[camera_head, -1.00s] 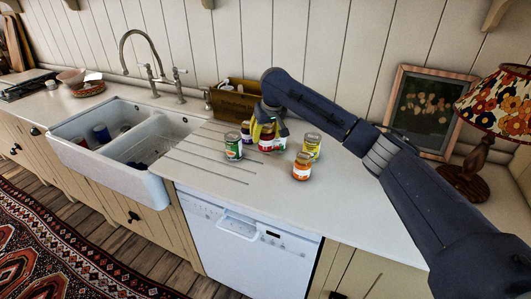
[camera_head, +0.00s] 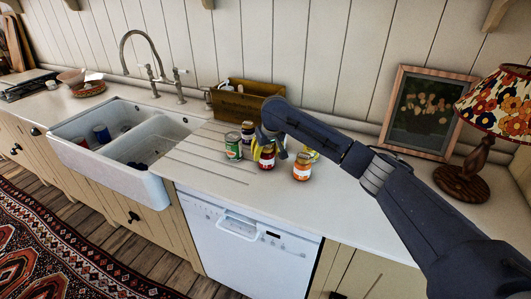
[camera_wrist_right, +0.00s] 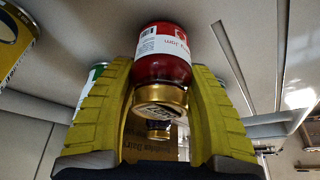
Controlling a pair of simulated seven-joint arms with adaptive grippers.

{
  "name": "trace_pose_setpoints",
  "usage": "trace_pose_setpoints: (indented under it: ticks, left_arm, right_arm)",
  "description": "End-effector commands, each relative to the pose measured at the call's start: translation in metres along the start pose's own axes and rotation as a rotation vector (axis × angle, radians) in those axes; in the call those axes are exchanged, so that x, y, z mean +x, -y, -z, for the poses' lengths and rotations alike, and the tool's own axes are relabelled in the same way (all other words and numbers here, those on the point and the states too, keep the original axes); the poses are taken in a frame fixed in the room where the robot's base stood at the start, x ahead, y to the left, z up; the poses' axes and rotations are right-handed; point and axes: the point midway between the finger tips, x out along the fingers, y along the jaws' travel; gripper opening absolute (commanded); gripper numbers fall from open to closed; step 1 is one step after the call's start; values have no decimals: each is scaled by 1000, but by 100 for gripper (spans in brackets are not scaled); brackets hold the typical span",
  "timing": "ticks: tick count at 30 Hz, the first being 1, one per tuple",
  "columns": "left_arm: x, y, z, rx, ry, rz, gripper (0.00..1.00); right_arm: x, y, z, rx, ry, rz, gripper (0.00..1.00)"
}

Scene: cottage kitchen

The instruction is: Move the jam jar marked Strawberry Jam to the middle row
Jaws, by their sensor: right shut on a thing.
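The red jam jar (camera_head: 266,163) has a gold lid and a white label. In the right wrist view the jar (camera_wrist_right: 160,66) shows part of its label, ending in "y Jam". My right gripper (camera_head: 266,152) is shut on it, a yellow finger on each side. The jar is between the green can (camera_head: 233,148) and the orange jar (camera_head: 302,168), near their line; I cannot tell whether it touches the counter. A dark-lidded jar with a purple label (camera_head: 247,133) stands behind. A yellow can (camera_head: 312,155) is mostly hidden by my right arm. My left gripper is not in view.
A wooden crate (camera_head: 228,104) stands at the back against the wall. The sink (camera_head: 150,140) is to the left. A picture frame (camera_head: 425,115) and a flowered lamp (camera_head: 495,105) stand at the right. The counter front (camera_head: 250,200) is clear.

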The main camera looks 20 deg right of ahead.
Motion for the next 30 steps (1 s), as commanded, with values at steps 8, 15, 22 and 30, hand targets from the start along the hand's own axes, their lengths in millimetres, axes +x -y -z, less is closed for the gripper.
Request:
trace_pose_setpoints:
  ticks: [8,15,22,30]
  left_arm:
    - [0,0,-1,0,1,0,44]
    - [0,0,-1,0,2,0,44]
    - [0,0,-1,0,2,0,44]
    - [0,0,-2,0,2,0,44]
  right_arm:
    - [1,0,0,0,-2,0,6]
    - [2,0,0,0,-1,0,74]
    - [1,0,0,0,-1,0,74]
    - [-23,-1,2,-1,-4,-1,74]
